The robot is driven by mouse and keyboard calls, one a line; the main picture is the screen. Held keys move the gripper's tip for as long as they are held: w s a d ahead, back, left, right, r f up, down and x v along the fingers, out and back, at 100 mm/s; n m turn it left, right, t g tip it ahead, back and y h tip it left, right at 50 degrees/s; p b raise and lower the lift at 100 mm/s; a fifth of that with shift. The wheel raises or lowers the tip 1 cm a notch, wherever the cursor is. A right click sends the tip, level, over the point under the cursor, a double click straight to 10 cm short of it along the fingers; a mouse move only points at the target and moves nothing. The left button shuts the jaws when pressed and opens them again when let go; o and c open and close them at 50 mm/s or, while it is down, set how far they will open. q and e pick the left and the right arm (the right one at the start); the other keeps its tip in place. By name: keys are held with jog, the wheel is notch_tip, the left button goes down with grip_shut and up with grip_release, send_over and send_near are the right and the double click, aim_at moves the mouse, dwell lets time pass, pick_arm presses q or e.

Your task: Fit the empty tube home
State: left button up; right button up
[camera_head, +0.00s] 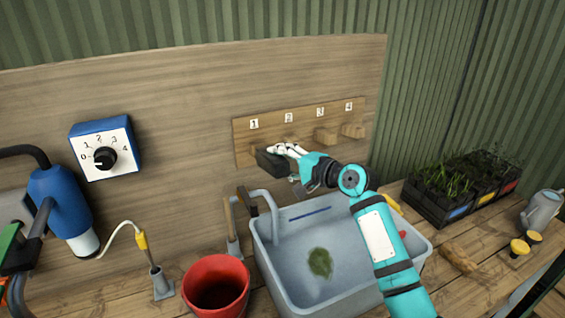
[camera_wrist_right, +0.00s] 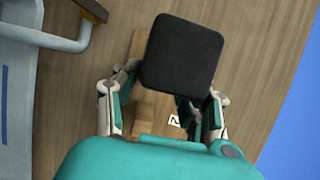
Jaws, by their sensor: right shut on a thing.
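My right gripper (camera_head: 285,152) is shut on the empty tube (camera_head: 271,163), a dark, square-sided pot, in front of the numbered peg board (camera_head: 238,128). In the right wrist view the tube (camera_wrist_right: 183,55) shows as a black rounded square between the fingers of the right gripper (camera_wrist_right: 165,95). The tube hangs near pegs 1 and 2. The gripper hides peg 2 in the head view, and I cannot tell whether the tube touches a peg. Peg 3 (camera_head: 325,137) and peg 4 (camera_head: 352,131) are bare. My left gripper is not in view.
A grey sink (camera_head: 262,262) with a green clump (camera_head: 320,263) in it lies below my right arm. A red bucket (camera_head: 216,285) stands left of it. A dark crate of seedlings (camera_head: 435,209) and a watering can (camera_head: 541,208) are at the right. A dial box (camera_head: 105,150) is on the wall.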

jog(key=shift+w+a+f+b, duration=0.1)
jog(key=shift+w+a+b, duration=0.2)
jog(key=shift+w, duration=0.25)
jog(key=shift+w+a+f+b, duration=0.15)
jog(key=shift+w+b, duration=0.3)
jog(key=shift+w, duration=0.1)
jog(key=shift+w+a+f+b, duration=0.1)
jog(key=shift+w+a+b, duration=0.2)
jog(key=shift+w, duration=0.25)
dwell(1.3)
jog(key=shift+w+a+f+b, duration=0.15)
jog(key=shift+w+a+b, duration=0.05)
jog(key=shift+w+b, duration=0.35)
jog(key=shift+w+a+f+b, duration=0.15)
jog(key=shift+w+a+b, duration=0.1)
jog(key=shift+w+b, duration=0.3)
jog(key=shift+w+a+f+b, duration=0.2)
jog(key=shift+w+b, duration=0.2)
jog(key=shift+w, duration=0.25)
dwell(0.4)
jog(key=shift+r, duration=0.15)
